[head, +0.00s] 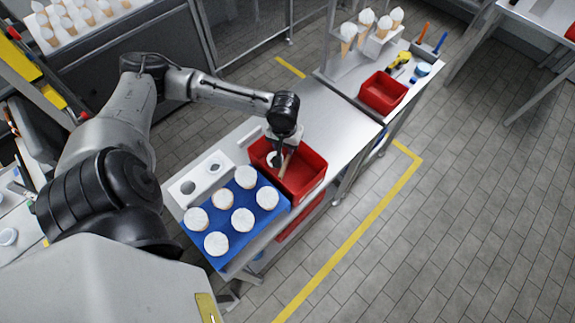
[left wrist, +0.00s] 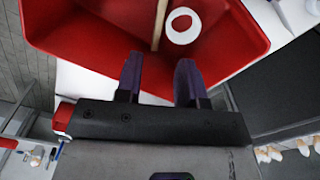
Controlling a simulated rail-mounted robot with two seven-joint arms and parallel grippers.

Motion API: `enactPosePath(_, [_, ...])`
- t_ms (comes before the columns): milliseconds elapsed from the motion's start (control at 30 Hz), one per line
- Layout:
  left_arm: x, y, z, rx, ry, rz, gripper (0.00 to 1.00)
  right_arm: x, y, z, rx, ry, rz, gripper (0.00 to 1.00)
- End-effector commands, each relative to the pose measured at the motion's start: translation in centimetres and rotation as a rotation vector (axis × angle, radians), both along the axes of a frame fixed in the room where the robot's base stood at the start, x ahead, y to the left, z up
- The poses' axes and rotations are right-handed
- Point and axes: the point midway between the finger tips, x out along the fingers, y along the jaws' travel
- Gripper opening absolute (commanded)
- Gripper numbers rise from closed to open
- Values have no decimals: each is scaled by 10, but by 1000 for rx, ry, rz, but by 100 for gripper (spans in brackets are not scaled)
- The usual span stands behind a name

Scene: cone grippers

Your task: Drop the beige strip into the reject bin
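The beige strip (left wrist: 159,24) lies inside the red reject bin (left wrist: 85,45). In the head view the strip (head: 286,163) shows as a thin tan bar in the bin (head: 312,174), just below my left gripper (head: 279,157). In the left wrist view the two dark fingers of my left gripper (left wrist: 159,75) are spread apart with nothing between them, and the strip is beyond their tips. Whether the strip lies flat or leans on the wall I cannot tell. My right gripper is not in view.
A white ring (left wrist: 181,25) is in the bin beside the strip. A blue tray (head: 223,226) with several white-topped cones stands in front of the bin, and a white holder (head: 203,178) to its left. A smaller red bin (head: 383,92) stands farther right. The steel table right of the bin is clear.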

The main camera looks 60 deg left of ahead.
Motion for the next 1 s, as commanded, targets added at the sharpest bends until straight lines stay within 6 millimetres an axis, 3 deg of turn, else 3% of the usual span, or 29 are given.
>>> enactPosePath(267, [0,0,0,0,0,0,41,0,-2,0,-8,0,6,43])
enactPosePath(433, [1,1,12,2,-2,0,41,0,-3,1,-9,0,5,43])
enactPosePath(1000, [0,0,114,2,-2,0,41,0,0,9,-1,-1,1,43])
